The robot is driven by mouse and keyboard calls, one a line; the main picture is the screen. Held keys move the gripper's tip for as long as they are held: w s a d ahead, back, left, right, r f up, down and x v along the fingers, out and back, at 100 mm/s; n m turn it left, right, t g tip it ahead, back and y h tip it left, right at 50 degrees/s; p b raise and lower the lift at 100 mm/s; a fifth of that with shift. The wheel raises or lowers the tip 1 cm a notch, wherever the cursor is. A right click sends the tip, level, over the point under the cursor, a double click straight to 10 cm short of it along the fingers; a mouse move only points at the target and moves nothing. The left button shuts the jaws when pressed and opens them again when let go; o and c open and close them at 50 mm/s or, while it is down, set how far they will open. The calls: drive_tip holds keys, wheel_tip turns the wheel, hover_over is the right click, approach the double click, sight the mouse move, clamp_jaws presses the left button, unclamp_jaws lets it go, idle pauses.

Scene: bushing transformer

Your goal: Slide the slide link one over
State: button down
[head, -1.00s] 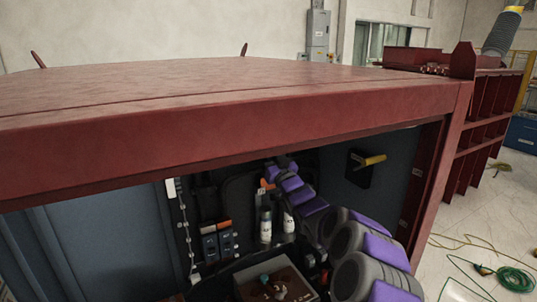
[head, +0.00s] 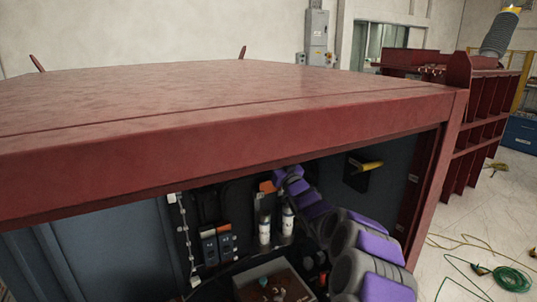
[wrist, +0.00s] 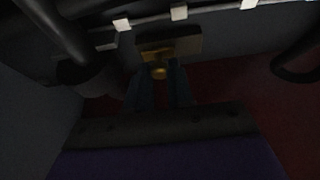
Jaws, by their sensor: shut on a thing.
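In the wrist view, my gripper (wrist: 158,88) reaches forward with its two dark bluish fingers close together. They are shut on a small yellow-brown knob (wrist: 158,72), which I take to be part of the slide link. A tan and dark block (wrist: 170,46) sits just beyond the knob, below a pale rail. The picture is dark, so the exact contact is hard to see. In the head view, my purple and grey arm reaches up into the cabinet, and the red top edge hides my gripper.
A red cabinet roof (head: 230,120) overhangs the opening. Inside are two white cylinders (head: 265,228), dark blocks with blue and orange parts (head: 216,243), and an open grey box (head: 243,280) of small parts. A yellow handle (head: 371,166) is on the right wall. Dark cables (wrist: 300,55) hang near the gripper.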

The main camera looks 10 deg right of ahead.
drive_tip(key=shift+d+r, duration=0.1)
drive_tip(key=shift+d, duration=0.05)
drive_tip(key=c, duration=1.4)
unclamp_jaws()
drive_tip(key=o, duration=0.4)
drive_tip(key=shift+w+d, duration=0.1)
drive_tip(key=shift+d, duration=0.05)
drive_tip(key=p+v, duration=0.1)
drive_tip(key=v, duration=1.6)
drive_tip(key=shift+d, duration=0.15)
drive_tip(key=shift+f, duration=0.25)
